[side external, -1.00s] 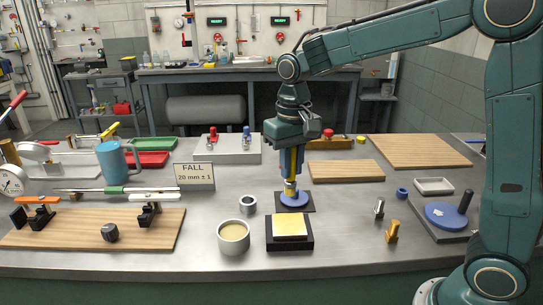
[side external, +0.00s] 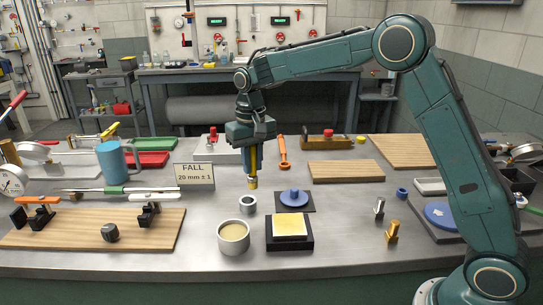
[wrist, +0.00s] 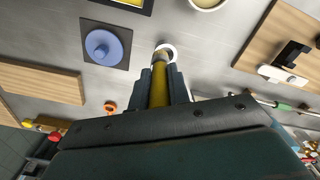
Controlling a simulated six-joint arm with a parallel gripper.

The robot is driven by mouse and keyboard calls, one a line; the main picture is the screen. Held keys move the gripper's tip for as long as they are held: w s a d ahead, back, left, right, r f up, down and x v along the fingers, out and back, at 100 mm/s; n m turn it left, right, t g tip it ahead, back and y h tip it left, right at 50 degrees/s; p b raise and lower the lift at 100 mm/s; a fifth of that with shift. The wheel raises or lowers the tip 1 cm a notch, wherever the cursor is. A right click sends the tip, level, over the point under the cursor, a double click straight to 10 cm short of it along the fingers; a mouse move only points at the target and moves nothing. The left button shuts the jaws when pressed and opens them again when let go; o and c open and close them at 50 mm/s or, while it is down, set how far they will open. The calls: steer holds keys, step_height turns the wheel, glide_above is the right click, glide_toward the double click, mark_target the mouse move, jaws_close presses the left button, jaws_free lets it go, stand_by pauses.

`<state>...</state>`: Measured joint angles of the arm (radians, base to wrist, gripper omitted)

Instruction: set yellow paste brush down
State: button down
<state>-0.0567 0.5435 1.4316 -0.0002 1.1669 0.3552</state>
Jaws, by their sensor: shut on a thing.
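The yellow paste brush (side external: 253,172) hangs upright, bristle end down, in my gripper (side external: 253,150). In the wrist view the yellow handle (wrist: 159,92) sits between the two fingers (wrist: 163,84), which are shut on it. In the side view the brush tip is above the bench, behind a grey metal ring-shaped cup (side external: 248,204). In the wrist view the tip overlaps that cup (wrist: 168,48). I cannot tell the exact height of the tip.
A blue disc (side external: 291,197) on a dark square pad is right of the brush. A paste pot (side external: 233,236) and a yellow pad in a black tray (side external: 289,230) stand in front. An orange spanner (side external: 283,152) lies behind right.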

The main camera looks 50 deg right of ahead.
steer(key=shift+w+f, duration=0.35)
steer(key=shift+w, duration=0.25)
steer(key=shift+w+f, duration=0.3)
steer(key=shift+w, duration=0.25)
steer(key=shift+f, duration=0.1)
steer(key=shift+f, duration=3.15)
steer(key=shift+f, duration=0.25)
steer(key=c, duration=1.3)
jaws_free()
steer(key=shift+o, duration=0.2)
steer(key=shift+r, duration=0.15)
step_height(320, 180, up, 14)
steer(key=shift+f, duration=0.2)
